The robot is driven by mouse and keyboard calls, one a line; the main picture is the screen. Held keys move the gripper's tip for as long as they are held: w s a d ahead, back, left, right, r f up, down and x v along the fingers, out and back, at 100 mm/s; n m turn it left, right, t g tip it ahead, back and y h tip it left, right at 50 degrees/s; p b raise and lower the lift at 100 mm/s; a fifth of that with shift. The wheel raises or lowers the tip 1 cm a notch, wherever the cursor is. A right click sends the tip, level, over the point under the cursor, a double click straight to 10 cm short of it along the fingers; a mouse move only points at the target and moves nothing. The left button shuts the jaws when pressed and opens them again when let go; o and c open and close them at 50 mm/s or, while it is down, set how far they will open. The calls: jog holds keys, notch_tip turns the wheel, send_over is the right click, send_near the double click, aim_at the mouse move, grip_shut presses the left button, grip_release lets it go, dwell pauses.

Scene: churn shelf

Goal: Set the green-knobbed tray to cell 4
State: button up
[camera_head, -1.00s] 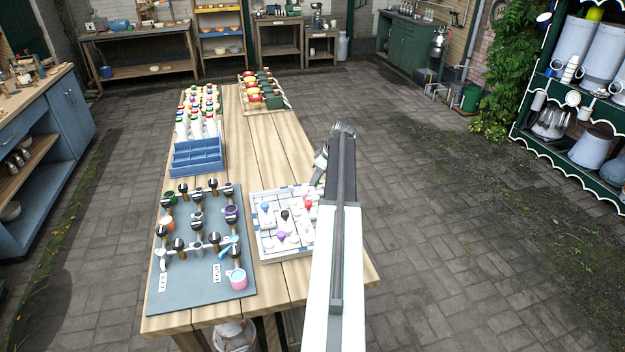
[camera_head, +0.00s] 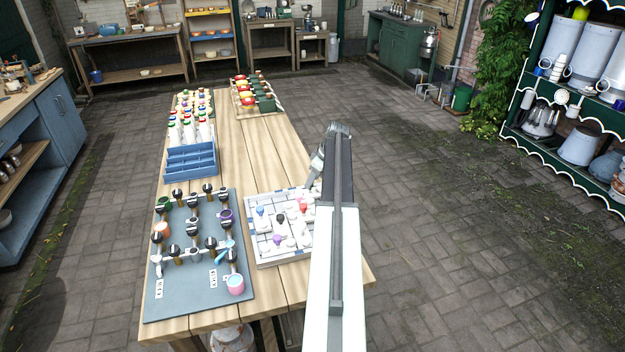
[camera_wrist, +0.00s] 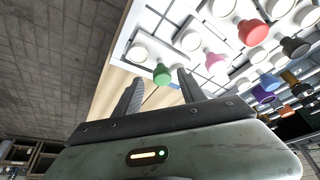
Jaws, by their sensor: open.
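The green-knobbed tray (camera_wrist: 162,74) shows in the wrist view as a green knob near the edge of a white board (camera_wrist: 128,37). My gripper (camera_wrist: 160,84) is open in the wrist view, its two fingers pointing at the green knob, one on either side in the picture; I cannot tell the remaining distance. Pink (camera_wrist: 214,62), red (camera_wrist: 252,32), black (camera_wrist: 294,46) and purple (camera_wrist: 263,95) knobs stand beyond it. In the head view the board (camera_head: 262,256) lies at the table's right edge, and my arm hides its right part and the green knob. Cell numbers are not readable.
A grey board (camera_head: 192,290) with black-topped fittings and cups lies to the left. A blue compartment box (camera_head: 190,170) stands behind it. White bottles and a tray of red and green items are farther back. The wooden table (camera_head: 250,150) is bare along its middle.

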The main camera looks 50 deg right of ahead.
jog(key=p+v, duration=0.5)
jog(key=v, duration=0.2)
jog(key=shift+f, duration=0.1)
